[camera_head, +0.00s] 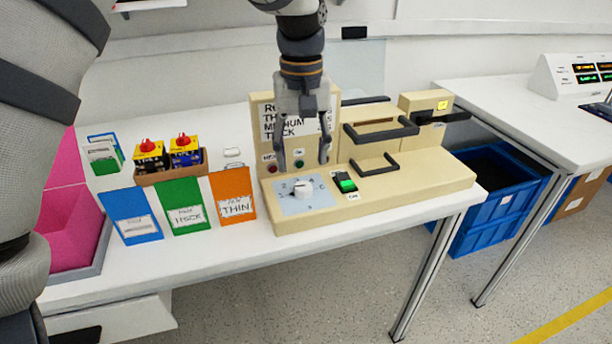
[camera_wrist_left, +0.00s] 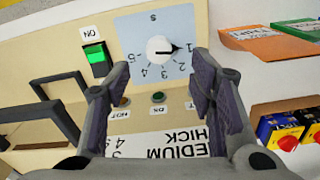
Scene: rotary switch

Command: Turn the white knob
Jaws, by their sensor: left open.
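The white knob (camera_head: 303,188) is a small round dial on a light blue numbered plate (camera_head: 286,207), at the front left of a beige machine (camera_head: 420,188). In the left wrist view the knob (camera_wrist_left: 158,48) has a dark pointer directed at the 1. My left gripper (camera_head: 303,166) points down over the machine, just behind and above the knob. It is open and empty. In the left wrist view its fingertips (camera_wrist_left: 160,72) are spread on either side below the knob, without visible contact. My right gripper is not in view.
A green lit switch (camera_head: 346,183) sits right of the knob. Dark handles (camera_head: 376,165) stand out on the machine's right half. Blue, green and orange cards (camera_head: 183,211) and a box (camera_head: 172,170) with red-topped items are to the left. A blue crate (camera_head: 490,205) stands beyond the table.

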